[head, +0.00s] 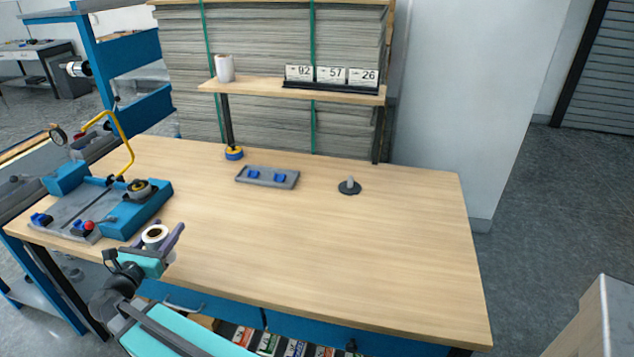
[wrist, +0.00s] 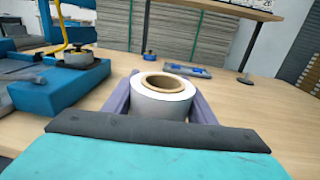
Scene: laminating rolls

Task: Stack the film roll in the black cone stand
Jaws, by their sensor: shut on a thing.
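A white film roll (head: 155,238) with a tan core is held between the two fingers of my gripper (head: 165,243), at the front left of the table in the head view. In the wrist view the roll (wrist: 163,100) stands upright between the fingers of my gripper (wrist: 163,98), its core opening facing up. The black cone stand (head: 349,187) is a dark round base with a grey upright post, towards the table's back right. It also shows small in the wrist view (wrist: 244,80). My gripper is well apart from the stand, to its left and nearer the front.
A blue and grey machine (head: 105,208) stands on the table's left side. A grey tray (head: 267,177) with blue parts lies at the back middle. A shelf (head: 290,90) holds a white roll (head: 225,68) and number cards (head: 330,75). The table's middle and right are clear.

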